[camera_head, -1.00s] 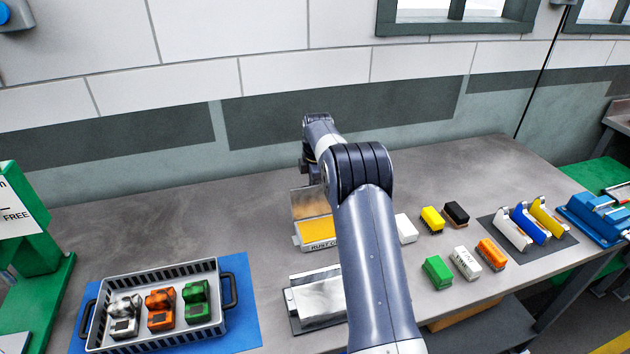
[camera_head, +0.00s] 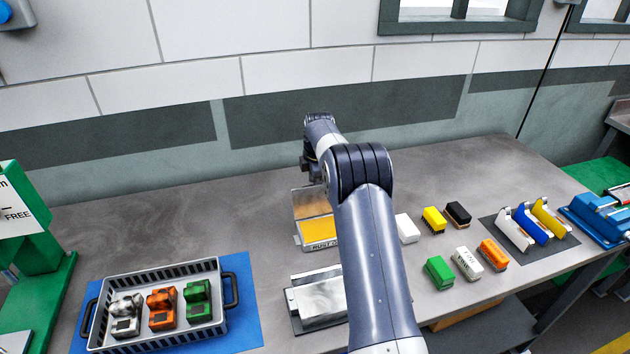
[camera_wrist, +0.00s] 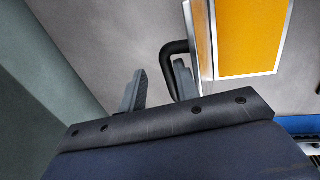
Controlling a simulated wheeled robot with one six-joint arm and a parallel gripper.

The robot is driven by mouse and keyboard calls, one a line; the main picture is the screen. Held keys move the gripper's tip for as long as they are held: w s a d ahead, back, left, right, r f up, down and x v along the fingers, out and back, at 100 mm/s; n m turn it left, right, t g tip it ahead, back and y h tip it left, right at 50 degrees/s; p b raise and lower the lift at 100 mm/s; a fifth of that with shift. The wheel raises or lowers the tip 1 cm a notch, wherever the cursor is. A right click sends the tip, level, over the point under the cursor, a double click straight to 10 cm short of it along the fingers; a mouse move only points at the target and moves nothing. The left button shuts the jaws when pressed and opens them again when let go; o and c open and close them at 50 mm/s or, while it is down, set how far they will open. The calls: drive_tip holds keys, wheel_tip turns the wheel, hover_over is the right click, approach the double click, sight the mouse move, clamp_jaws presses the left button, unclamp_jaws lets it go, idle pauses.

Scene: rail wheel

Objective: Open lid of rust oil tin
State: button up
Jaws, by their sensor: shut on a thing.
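The rust oil tin (camera_head: 318,232) stands on the bench, its orange-yellow oil (camera_wrist: 252,35) exposed. Its lid (camera_head: 308,203) is raised along the far side of the tin, and shows nearly edge-on in the wrist view (camera_wrist: 201,40). A black bar handle (camera_wrist: 168,58) sticks out from the lid. My gripper (camera_wrist: 160,80) is at this handle, shut on it, with one finger on either side. The lower part of the handle is hidden behind the right finger. In the head view my arm covers the tin's right side.
A silver metal tray (camera_head: 318,298) is in front of the tin. A grey basket (camera_head: 105,285) with several small castings is at front left. Several blocks and brushes, including a white block (camera_head: 407,228), lie to the right. The wall (camera_head: 340,115) is behind. The bench's back left is clear.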

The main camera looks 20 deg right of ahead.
drive_tip(key=shift+w, duration=0.1)
wheel_tip(320, 180, up, 11)
drive_tip(key=s+b, duration=0.2)
drive_tip(key=shift+s+f, duration=0.15)
drive_tip(key=shift+f, duration=0.05)
drive_tip(key=shift+w+f+p, duration=0.2)
drive_tip(key=shift+w+f, duration=0.05)
drive_tip(key=shift+f, duration=0.9)
drive_tip(key=shift+w+f+p, duration=0.15)
drive_tip(key=shift+w+f, duration=0.1)
drive_tip(key=shift+f, duration=0.95)
drive_tip(key=shift+w+f+p, duration=0.2)
drive_tip(key=shift+w+f, duration=0.05)
drive_tip(key=shift+f, duration=0.9)
